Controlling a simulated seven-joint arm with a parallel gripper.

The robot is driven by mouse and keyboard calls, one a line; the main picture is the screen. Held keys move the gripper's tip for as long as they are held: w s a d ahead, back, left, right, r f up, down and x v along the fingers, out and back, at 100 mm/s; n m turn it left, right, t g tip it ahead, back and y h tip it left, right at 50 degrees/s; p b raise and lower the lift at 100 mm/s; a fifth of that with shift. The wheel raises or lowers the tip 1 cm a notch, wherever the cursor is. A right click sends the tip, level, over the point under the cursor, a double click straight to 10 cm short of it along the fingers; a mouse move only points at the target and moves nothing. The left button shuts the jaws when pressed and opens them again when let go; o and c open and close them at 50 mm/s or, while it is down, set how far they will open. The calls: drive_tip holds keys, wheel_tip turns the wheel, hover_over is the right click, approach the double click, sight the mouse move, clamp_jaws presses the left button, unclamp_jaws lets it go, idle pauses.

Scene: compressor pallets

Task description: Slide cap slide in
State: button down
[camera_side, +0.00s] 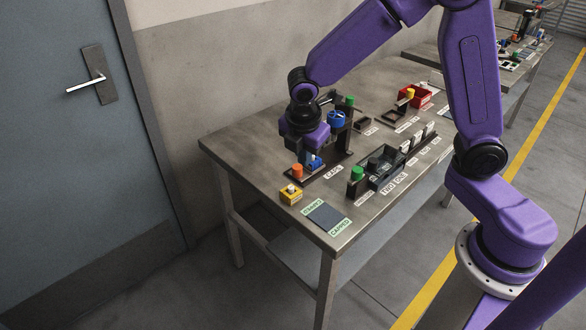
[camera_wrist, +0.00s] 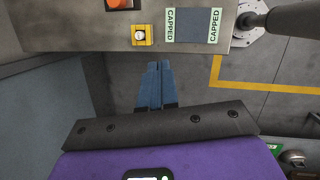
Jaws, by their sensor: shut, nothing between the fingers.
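In the side view the gripper (camera_side: 312,158) is beside a dark strip with a "CAPS" label (camera_side: 334,171), which may be the cap slide. An orange piece (camera_side: 297,170) stands at the strip's left end and shows at the top edge of the wrist view (camera_wrist: 121,3). The gripper hides part of the strip.
A yellow box with a pale button (camera_side: 290,195) and a dark pad between "CAPPED" labels (camera_side: 325,215) are at the table's near corner. A black upright with a blue part (camera_side: 336,119) stands behind the gripper. Black trays and a green-topped piece (camera_side: 357,174) are to the right.

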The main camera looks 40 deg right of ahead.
sight(319, 158)
drive_tip(key=w+d+f+n, duration=0.1)
drive_tip(key=w+d+f, duration=0.1)
drive_tip(key=w, duration=0.2)
drive_tip(key=w+d+f+n+h, duration=0.1)
drive_tip(key=w+f+n, duration=0.1)
drive_tip(key=w, duration=0.3)
drive_tip(key=shift+w+d+f+n, duration=0.2)
drive_tip(key=shift+d+f+n, duration=0.15)
drive_tip(key=shift+f, duration=0.45)
drive_tip(key=x, duration=1)
drive_tip(key=shift+d, duration=0.1)
drive_tip(key=shift+r, duration=0.1)
drive_tip(key=d, duration=1)
drive_tip(key=shift+d, duration=0.35)
drive_tip(key=shift+a, duration=0.1)
drive_tip(key=v, duration=1)
drive_tip(key=shift+s+a, duration=0.1)
